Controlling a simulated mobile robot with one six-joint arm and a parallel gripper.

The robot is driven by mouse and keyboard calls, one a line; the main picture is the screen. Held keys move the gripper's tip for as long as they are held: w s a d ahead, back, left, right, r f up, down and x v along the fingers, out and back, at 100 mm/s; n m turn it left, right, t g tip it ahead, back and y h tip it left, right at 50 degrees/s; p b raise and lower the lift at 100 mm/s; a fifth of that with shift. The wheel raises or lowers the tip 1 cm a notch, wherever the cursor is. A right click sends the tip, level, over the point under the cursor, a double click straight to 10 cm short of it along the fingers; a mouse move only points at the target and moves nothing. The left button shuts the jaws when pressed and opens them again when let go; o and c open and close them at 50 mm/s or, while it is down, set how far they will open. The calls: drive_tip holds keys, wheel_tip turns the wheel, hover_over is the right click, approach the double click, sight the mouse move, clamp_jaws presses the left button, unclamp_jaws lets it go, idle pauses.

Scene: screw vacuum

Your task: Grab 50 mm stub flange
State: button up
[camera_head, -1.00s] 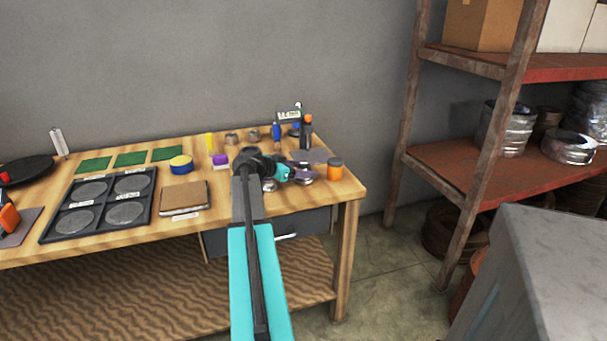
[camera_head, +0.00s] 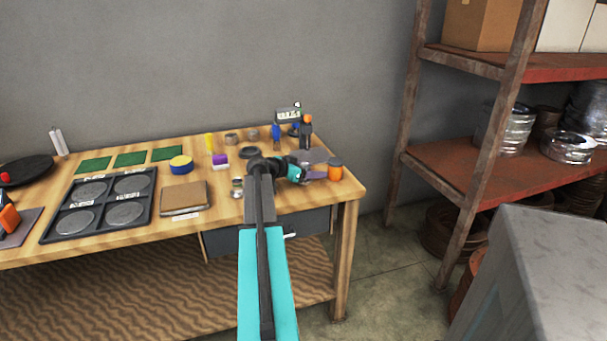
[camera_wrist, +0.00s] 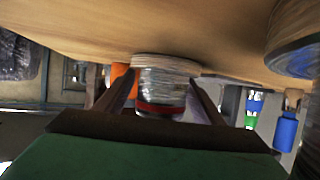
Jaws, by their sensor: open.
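In the wrist view, a shiny metal flange-like piece (camera_wrist: 163,88) with a wide rim and a red band stands between the two fingers of my gripper (camera_wrist: 160,100). The fingers are open, one on each side of it; whether either touches it I cannot tell. I cannot read its size. A second metal piece (camera_wrist: 293,40) is at the upper right, outside the fingers. In the head view my gripper (camera_head: 318,171) is low over the right end of the wooden workbench (camera_head: 345,212), beside an orange jar (camera_head: 335,169). The piece between the fingers is mostly hidden there.
A small metal piece (camera_head: 237,187) stands left of my arm. A blue bottle (camera_head: 276,134) and a small display (camera_head: 289,114) stand behind my gripper. A dark tray with discs (camera_head: 98,201) and a brown box (camera_head: 183,198) lie left. A rusty shelf (camera_head: 470,167) stands right.

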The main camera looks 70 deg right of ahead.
drive_tip(key=shift+c, duration=0.5)
drive_tip(key=c, duration=1.2)
drive_tip(key=shift+c, duration=0.2)
drive_tip(key=shift+r, duration=0.15)
drive_tip(key=shift+r, duration=1.8)
drive_tip(key=a, duration=0.5)
drive_tip(key=a+b, duration=0.1)
drive_tip(key=a, duration=0.4)
drive_tip(key=a+r, duration=0.1)
drive_tip(key=a, duration=0.5)
drive_tip(key=shift+w+r, duration=0.1)
drive_tip(key=shift+w, duration=0.2)
